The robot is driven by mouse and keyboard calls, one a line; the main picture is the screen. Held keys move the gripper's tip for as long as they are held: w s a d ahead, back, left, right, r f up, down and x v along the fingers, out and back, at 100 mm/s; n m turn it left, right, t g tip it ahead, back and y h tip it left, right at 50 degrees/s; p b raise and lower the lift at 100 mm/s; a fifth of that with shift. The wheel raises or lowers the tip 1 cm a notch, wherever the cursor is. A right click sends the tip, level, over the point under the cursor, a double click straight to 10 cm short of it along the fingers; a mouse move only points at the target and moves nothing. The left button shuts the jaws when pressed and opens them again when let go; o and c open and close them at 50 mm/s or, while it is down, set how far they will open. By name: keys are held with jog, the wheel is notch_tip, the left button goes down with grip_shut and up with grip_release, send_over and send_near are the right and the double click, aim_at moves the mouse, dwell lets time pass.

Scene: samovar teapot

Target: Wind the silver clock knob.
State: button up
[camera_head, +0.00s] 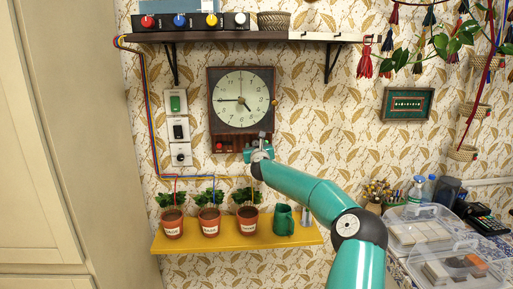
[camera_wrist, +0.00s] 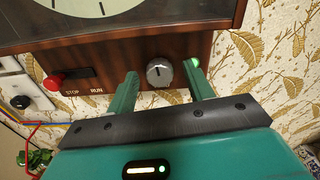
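The wooden wall clock (camera_head: 241,100) hangs under the shelf, with a round pale dial and a red button at its lower left. Its silver knob (camera_wrist: 159,71) shows in the wrist view on the wooden lower panel, with a dark mark on its face. My gripper (camera_wrist: 163,79) is open, with one green finger on each side of the knob. The fingers look apart from the knob; how far their tips reach along it I cannot tell. In the head view my gripper (camera_head: 259,147) is in front of the clock's lower right part and hides the knob.
The red knob (camera_wrist: 54,82) of a STOP/RUN slider is left of the silver knob. A switch column (camera_head: 179,130) is left of the clock. A yellow shelf (camera_head: 236,236) below holds several potted plants and a green jug (camera_head: 284,220). An upper shelf (camera_head: 250,37) is above.

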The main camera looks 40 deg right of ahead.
jog(key=v, duration=1.3)
jog(key=shift+s+a, duration=0.3)
